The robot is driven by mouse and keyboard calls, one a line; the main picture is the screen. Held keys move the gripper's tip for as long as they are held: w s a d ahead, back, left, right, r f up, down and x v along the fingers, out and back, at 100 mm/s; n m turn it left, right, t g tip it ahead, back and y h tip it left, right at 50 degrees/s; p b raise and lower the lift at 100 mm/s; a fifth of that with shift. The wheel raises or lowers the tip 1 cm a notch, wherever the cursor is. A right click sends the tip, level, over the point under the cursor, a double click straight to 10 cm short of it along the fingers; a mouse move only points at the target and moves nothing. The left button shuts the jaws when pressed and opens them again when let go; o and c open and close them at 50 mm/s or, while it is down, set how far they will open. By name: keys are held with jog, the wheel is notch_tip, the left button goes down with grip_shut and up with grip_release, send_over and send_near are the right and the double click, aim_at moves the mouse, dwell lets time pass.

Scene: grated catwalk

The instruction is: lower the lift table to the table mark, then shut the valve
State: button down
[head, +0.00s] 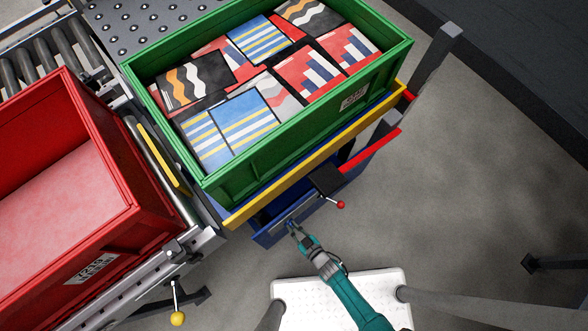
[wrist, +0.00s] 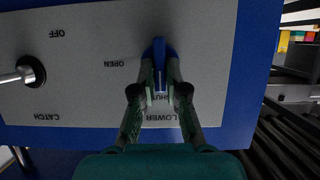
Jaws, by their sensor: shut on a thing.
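The lift table (head: 238,215) has a yellow edge and carries a green crate; blue parts show under it. I cannot make out for sure which mark is the table mark. In the wrist view a grey panel (wrist: 85,70) with a blue border carries upside-down words: OFF, CATCH, OPEN, LOWER and a partly covered SHUT. A blue valve handle (wrist: 159,50) runs up and down in the picture, its lower end toward SHUT. My gripper (wrist: 160,90) is shut on this lower end. In the head view my gripper (head: 293,228) is at the panel below the table's near edge.
The green crate (head: 225,185) holds several patterned boxes. A red crate (head: 120,215) stands on the conveyor at left. A red-knobbed lever (head: 340,204) sticks out right of my gripper. Dark posts (head: 430,62) rise at right. Bare floor (head: 470,170) lies right.

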jog(key=c, duration=1.2)
grip_release()
jog(key=v, duration=0.7)
jog(key=shift+s, duration=0.15)
jog(key=shift+d+r, duration=0.1)
